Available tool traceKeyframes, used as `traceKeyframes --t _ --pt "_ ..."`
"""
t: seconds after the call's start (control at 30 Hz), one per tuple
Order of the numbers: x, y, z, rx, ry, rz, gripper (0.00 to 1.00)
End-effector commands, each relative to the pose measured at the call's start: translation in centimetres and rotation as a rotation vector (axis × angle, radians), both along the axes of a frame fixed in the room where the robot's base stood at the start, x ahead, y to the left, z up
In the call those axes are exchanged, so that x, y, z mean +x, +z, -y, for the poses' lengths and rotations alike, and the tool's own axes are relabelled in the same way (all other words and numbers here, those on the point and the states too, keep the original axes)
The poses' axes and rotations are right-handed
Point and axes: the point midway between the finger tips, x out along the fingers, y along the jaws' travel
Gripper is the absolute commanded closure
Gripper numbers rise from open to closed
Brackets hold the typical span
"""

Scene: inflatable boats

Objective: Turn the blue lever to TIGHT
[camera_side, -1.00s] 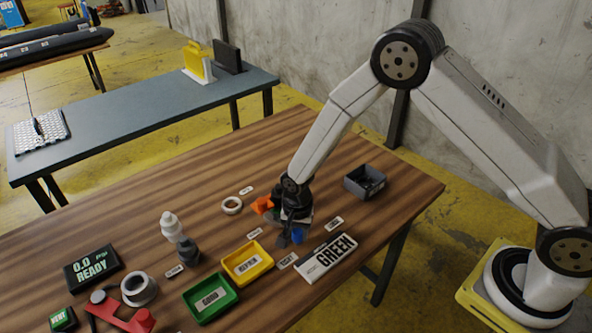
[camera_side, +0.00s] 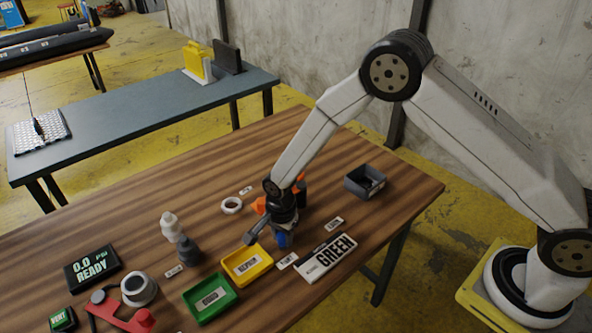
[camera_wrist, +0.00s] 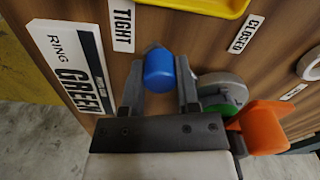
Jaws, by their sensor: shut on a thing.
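The blue lever (camera_wrist: 160,70) shows as a rounded blue knob between the two dark fingers of my gripper (camera_wrist: 160,88) in the wrist view. The gripper is shut on it. In the side view, my gripper (camera_side: 276,228) is tilted over the lever, and only a little of the blue (camera_side: 282,240) shows. The TIGHT label (camera_wrist: 124,25) lies on the table just beyond the lever, up and left in the wrist view. The lever's base is mostly hidden by the gripper.
An orange part (camera_wrist: 264,125) and a grey-and-green round part (camera_wrist: 220,92) sit close beside the right finger. The CLOSED label (camera_wrist: 246,33), yellow tray (camera_side: 228,266), green tray (camera_side: 192,307) and RING GREEN card (camera_side: 327,257) are nearby. A grey box (camera_side: 352,188) stands behind.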

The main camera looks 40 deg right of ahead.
Motion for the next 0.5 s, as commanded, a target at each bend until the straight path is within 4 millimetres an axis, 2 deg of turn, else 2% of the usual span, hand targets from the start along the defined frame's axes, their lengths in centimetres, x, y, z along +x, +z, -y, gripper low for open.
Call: traceKeyframes --t 0.43,0.47,0.5 --pt "0.05 0.0 -0.25 0.002 -0.012 0.0 1.0" --pt "0.06 0.0 -0.26 0.002 -0.011 0.001 0.54" --pt "0.06 0.0 -0.25 0.002 -0.012 0.001 0.41"
